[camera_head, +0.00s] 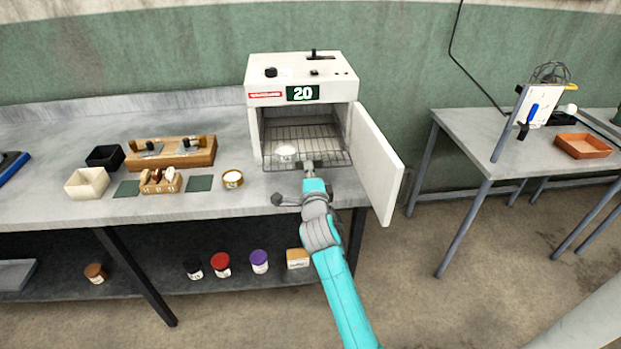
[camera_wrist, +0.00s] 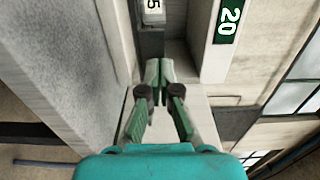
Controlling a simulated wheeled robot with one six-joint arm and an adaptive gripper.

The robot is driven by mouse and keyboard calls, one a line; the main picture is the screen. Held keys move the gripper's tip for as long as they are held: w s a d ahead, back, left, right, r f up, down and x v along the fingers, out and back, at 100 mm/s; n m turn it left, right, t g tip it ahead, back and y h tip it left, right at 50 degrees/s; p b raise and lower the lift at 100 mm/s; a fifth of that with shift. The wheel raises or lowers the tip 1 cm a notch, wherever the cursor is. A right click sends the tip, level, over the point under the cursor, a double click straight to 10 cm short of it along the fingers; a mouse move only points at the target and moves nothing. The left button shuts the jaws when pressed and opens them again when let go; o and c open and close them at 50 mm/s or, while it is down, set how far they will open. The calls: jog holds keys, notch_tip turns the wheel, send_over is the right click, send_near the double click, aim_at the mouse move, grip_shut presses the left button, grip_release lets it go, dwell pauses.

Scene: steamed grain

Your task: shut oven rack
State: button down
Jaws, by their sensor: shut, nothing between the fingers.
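The white oven (camera_head: 300,75) stands on the bench with its door (camera_head: 375,165) swung wide open to the right. Its wire rack (camera_head: 318,140) sits in the lower part of the chamber, with the front edge near or slightly past the opening. A small white dish (camera_head: 285,152) rests on the rack at the left. My gripper (camera_head: 308,166) is at the rack's front edge, fingers pointing into the oven; whether it touches the rack is unclear. In the wrist view the fingertips (camera_wrist: 158,68) are together and hold nothing. The oven's green "20" display (camera_wrist: 229,18) shows at upper right.
Left of the oven, the bench (camera_head: 225,145) holds a round tin (camera_head: 232,179), a wooden tool block (camera_head: 172,153), a white box (camera_head: 87,183) and a black box (camera_head: 105,156). The open door stands close to the right of my arm. Jars stand on the lower shelf.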

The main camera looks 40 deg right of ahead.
jog(key=shift+w+d, duration=0.15)
jog(key=shift+w, duration=0.1)
